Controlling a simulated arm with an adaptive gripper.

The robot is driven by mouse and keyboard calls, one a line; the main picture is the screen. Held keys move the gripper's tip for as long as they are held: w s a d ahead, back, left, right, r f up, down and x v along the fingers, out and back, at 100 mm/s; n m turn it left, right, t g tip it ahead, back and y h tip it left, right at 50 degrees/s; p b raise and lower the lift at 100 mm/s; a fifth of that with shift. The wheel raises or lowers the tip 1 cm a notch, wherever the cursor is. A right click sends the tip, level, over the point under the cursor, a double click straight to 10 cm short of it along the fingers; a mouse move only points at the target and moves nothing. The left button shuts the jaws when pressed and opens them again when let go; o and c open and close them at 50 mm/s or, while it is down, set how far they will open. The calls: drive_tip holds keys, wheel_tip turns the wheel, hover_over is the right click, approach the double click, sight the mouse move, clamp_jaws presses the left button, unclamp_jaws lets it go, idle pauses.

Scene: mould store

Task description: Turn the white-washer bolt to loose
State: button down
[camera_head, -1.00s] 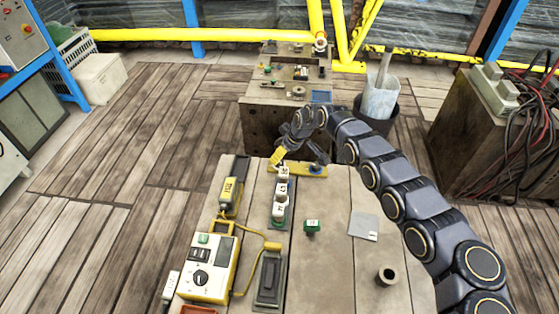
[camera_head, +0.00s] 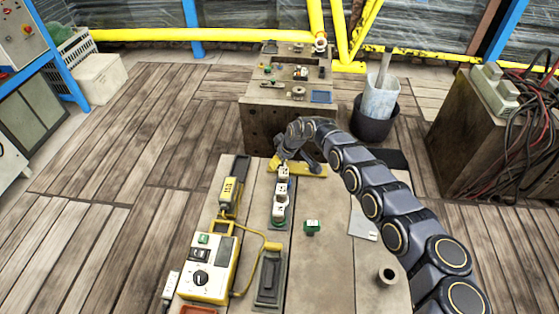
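A yellow bar (camera_head: 316,172) lies across the far part of the near bench. I cannot make out a bolt with a white washer; it is too small to tell or hidden by my arm.
White blocks (camera_head: 280,192) stand in a row just in front of the bar. Another bench (camera_head: 262,120) stands beyond.

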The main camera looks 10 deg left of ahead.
drive_tip(key=shift+f+n, duration=0.1)
drive_tip(key=shift+n, duration=0.3)
idle(0.3)
drive_tip(key=n+g, duration=0.1)
drive_tip(key=n, duration=0.2)
drive_tip(key=shift+a+g+y, duration=0.1)
drive_tip(key=shift+g+y, duration=0.2)
drive_tip(key=shift+y, duration=0.1)
drive_tip(key=shift+n+g, duration=0.6)
drive_tip(key=shift+n, duration=1.4)
drive_tip(key=c, duration=0.7)
unclamp_jaws()
